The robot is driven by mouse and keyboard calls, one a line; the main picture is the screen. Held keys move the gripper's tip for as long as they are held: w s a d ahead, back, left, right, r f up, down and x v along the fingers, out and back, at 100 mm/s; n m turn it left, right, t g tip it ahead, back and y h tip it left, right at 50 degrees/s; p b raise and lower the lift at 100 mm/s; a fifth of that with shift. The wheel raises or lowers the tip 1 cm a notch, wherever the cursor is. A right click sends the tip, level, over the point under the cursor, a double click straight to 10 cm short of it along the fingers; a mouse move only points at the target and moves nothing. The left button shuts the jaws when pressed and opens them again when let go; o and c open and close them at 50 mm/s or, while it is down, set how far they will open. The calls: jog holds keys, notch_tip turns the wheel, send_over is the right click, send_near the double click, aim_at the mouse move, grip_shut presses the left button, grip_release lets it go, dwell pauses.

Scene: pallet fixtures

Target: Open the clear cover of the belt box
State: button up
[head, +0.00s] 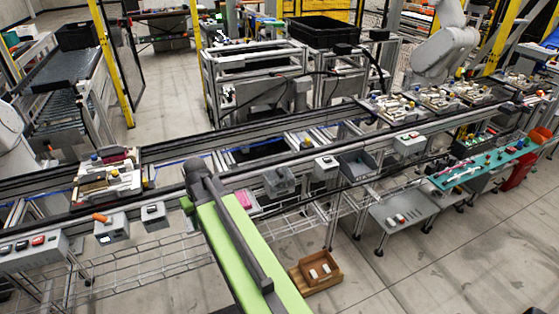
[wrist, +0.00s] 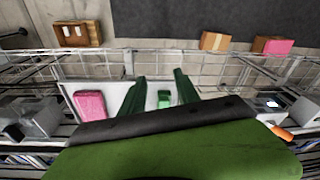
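A grey box with a see-through upper part (head: 279,181), which looks like the belt box, sits on the near side of the conveyor, right of my arm. A grey box with a clear-looking top (wrist: 38,118) stands at the left of the wrist view, probably the same one. Whether its cover is fully down is too small to tell. My gripper (wrist: 160,80) has its two dark green fingers apart, over a pale tray with a small green piece (wrist: 164,98) between them in the picture. It touches no box. In the head view my arm hides the fingers.
A pink block (wrist: 90,105) lies on the pale tray, left of my fingers. A box with an orange handle (head: 111,228) and a small box (head: 152,211) stand left of my arm. A wire rack (head: 150,262) runs below; a brown bin (head: 316,271) is on the floor.

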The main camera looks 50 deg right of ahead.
jog(key=s+d+r+m+t+h+p, duration=0.1)
jog(key=s+d+r+p, duration=0.3)
jog(key=d, duration=0.9)
jog(key=w+d+r+m+t+p, duration=0.15)
jog(key=d+r, duration=0.35)
jog(key=d, duration=0.7)
jog(key=s+d+r+m+h+p, duration=0.15)
jog(key=d+r+p, duration=0.3)
jog(key=d, duration=0.85)
jog(key=n+b, duration=0.1)
jog(key=b, duration=1.6)
send_near(280, 171)
jog(key=shift+y, duration=0.25)
jog(key=x, duration=0.8)
jog(key=shift+w+d+f, duration=0.1)
jog(key=shift+d+f, duration=0.15)
jog(key=shift+f, duration=0.1)
jog(key=shift+r, duration=0.1)
grip_shut()
